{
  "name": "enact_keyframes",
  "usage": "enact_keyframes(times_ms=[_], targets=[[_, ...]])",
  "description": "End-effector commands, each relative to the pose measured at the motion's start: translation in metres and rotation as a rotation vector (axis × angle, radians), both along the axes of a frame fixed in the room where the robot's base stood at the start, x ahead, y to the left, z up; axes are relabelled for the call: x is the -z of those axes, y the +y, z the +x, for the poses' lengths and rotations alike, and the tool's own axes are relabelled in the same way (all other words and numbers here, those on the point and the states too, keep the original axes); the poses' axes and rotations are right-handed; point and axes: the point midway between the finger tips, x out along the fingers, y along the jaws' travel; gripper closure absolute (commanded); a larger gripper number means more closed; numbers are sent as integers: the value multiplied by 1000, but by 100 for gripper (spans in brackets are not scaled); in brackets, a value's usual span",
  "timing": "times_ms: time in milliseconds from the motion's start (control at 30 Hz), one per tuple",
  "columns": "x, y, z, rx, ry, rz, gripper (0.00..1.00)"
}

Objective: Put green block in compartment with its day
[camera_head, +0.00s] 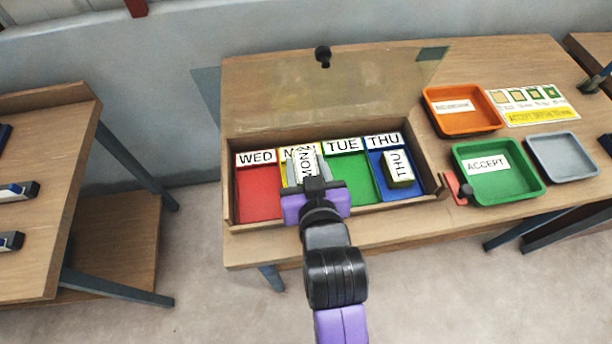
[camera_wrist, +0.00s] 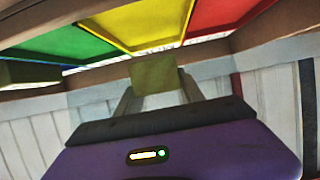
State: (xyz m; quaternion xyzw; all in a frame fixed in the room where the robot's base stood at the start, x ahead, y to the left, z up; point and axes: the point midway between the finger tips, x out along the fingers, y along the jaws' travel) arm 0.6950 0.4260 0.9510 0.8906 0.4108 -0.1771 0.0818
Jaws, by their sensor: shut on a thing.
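My gripper (camera_head: 304,172) is shut on a block (camera_head: 306,158) whose white label, turned sideways, appears to read MON. In the wrist view the block (camera_wrist: 153,73) looks olive-green, between the fingers. It is held over the yellow compartment (camera_head: 285,178), whose label is mostly hidden behind it and shows an M. I cannot tell whether the block touches the floor. The open box (camera_head: 232,224) also has a red WED compartment (camera_head: 258,190), a green TUE compartment (camera_head: 350,177) and a blue THU compartment (camera_head: 402,192). A block labelled THU (camera_head: 399,167) sits in the blue one.
A see-through lid with a black knob (camera_head: 323,57) stands open behind the box. To the right are an orange tray (camera_head: 463,125), a green ACCEPT tray (camera_head: 498,192), a grey tray (camera_head: 563,158) and a sign (camera_head: 533,105). A red-and-black part (camera_head: 458,188) stands beside the box.

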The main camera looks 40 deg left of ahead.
Motion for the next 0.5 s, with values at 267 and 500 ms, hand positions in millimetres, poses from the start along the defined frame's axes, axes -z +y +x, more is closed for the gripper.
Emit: enact_keyframes(times_ms=[267, 500], targets=[[31, 0, 0, 0, 3, -3, 96], [46, 0, 0, 0, -1, 1, 96]])
